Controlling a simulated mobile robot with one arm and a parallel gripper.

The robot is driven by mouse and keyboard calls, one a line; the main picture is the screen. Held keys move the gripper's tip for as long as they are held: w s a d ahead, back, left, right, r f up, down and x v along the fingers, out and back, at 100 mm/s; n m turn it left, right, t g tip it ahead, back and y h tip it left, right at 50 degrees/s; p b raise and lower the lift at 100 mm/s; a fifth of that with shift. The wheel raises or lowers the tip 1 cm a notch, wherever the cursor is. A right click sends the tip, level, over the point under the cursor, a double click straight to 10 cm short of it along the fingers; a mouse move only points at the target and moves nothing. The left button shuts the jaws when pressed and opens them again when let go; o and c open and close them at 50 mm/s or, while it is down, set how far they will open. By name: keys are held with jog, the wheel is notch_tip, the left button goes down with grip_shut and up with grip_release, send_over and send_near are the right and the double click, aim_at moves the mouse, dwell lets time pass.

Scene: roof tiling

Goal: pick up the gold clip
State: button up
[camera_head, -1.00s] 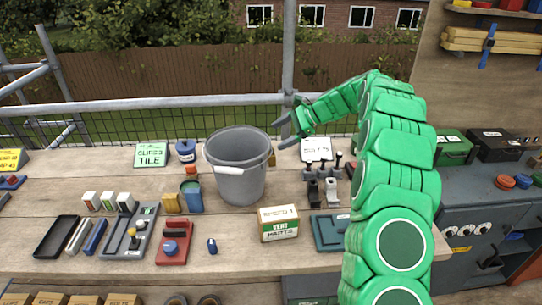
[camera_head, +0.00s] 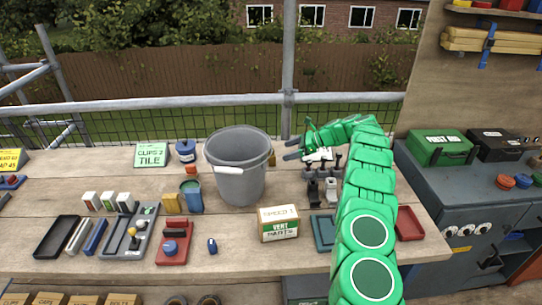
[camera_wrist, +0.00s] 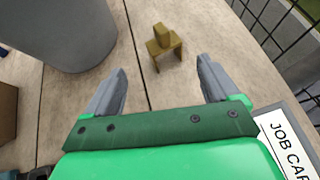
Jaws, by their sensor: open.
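The gold clip (camera_wrist: 165,47) stands on the wooden bench in the wrist view, a small block with legs and a raised middle. In the head view a gold bit of it (camera_head: 272,158) shows at the right edge of the grey bucket (camera_head: 237,165), which hides the rest. My gripper (camera_wrist: 162,72) is open and empty, its two grey fingers pointing towards the clip. The clip is ahead of the fingertips and between their lines, not touched. In the head view my gripper (camera_head: 288,150) is low over the back of the bench, right of the clip.
The bucket also stands close on the left in the wrist view (camera_wrist: 70,30). A white job card (camera_wrist: 290,140) lies at the right. Black clamp-like items (camera_head: 315,190) and a printed box (camera_head: 278,223) stand nearer the front. Mesh and a rail run behind the bench.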

aim_at(274, 154)
jog(key=shift+w+d+f, duration=0.1)
jog(key=shift+w+f, duration=0.05)
jog(key=shift+f, duration=0.15)
jog(key=shift+x, duration=3.9)
jog(key=shift+w, duration=0.2)
jog(key=c, duration=1.1)
jog(key=shift+r, duration=0.1)
